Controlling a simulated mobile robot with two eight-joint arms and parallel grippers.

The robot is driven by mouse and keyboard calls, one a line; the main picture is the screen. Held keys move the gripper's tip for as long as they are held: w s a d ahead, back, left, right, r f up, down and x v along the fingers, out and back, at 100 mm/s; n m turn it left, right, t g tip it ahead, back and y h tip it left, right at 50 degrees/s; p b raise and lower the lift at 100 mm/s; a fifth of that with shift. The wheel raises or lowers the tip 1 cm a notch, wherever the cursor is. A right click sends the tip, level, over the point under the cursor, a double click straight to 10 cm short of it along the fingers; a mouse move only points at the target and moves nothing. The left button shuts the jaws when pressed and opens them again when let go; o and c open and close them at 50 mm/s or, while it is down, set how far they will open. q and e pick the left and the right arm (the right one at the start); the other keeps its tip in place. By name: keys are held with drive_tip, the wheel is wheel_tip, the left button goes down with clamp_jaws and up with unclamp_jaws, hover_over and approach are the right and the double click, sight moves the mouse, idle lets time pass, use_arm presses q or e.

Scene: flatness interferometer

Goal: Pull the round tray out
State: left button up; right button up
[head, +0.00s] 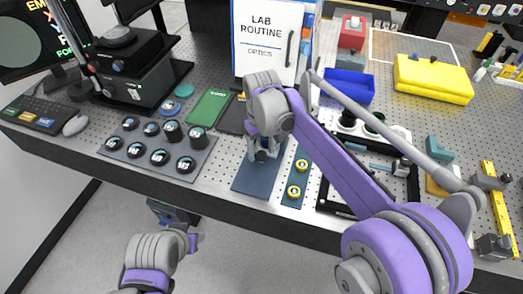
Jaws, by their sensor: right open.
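The black interferometer (140,75) stands at the back left of the bench. A dark round disc, which may be the round tray (118,36), shows on its upper part; I cannot tell whether it is drawn out. My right gripper (262,155) is open and points down over a dark blue mat (256,184), well to the right of the interferometer. Its fingers are partly hidden by its own wrist. My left gripper (192,242) is low in front of the bench edge, away from the disc; its fingers are not clear.
A grey mat (140,160) with several round black-rimmed pieces lies in front of the interferometer. A keyboard (38,113) and mouse (75,125) are at its left.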

drive_tip(key=shift+f, duration=0.35)
clamp_jaws()
idle(1.2)
